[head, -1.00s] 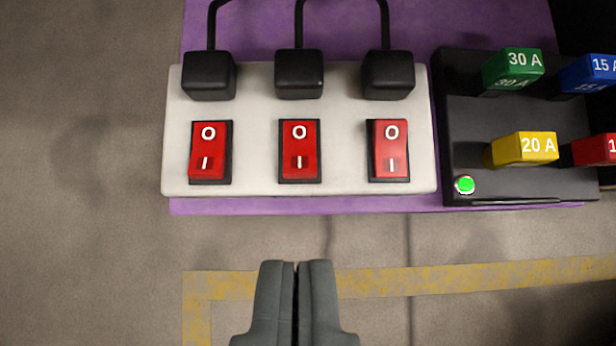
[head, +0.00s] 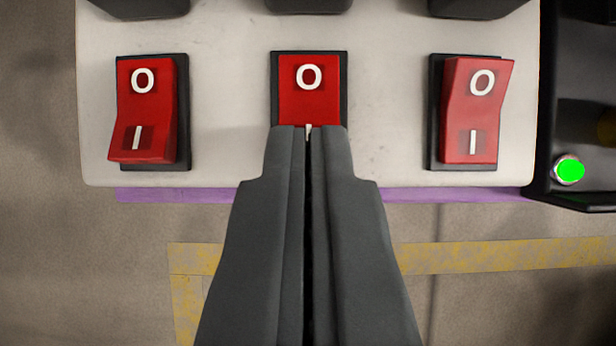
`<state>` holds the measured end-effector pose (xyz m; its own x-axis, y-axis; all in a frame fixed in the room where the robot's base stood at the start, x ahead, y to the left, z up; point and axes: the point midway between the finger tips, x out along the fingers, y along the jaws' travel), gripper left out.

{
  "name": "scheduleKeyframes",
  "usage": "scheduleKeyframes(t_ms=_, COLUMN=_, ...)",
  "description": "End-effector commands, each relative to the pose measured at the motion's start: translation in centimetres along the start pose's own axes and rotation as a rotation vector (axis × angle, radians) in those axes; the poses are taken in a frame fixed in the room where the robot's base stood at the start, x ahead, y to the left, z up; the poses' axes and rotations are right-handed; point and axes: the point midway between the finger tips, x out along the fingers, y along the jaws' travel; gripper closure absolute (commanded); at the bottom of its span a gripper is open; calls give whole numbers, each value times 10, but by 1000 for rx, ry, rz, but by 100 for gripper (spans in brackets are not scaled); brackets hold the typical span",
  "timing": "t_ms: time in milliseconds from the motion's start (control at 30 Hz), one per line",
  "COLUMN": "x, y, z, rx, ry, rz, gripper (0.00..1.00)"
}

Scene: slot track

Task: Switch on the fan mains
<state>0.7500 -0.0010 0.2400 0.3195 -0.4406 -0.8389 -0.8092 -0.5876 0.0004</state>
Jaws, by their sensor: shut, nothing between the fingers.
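Three red rocker switches marked O above and I below sit in black frames on a pale strip (head: 225,110). No label in view says which one is the fan mains. The left switch (head: 145,108) has its I end standing out. The right switch (head: 475,110) has its O end standing out and its I end pressed in. My gripper (head: 308,130) is shut and empty. Its tips are over the lower half of the middle switch (head: 309,98) and hide most of its I mark. I cannot tell whether they touch it or how it is tilted.
Black plugs (head: 308,5) stand along the strip's top edge. A black fuse block with a lit green button (head: 569,170) is close on the right. A purple board edge (head: 450,195) lies below the strip, and floor with a worn yellow line (head: 480,257) is beyond.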

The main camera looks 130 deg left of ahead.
Motion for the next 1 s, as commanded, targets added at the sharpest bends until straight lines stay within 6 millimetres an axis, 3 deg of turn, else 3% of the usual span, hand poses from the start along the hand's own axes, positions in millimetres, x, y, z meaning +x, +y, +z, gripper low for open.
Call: scheduleKeyframes(t_ms=1000, x=9, y=0, z=6, rx=0, ry=78, rz=3, gripper=100)
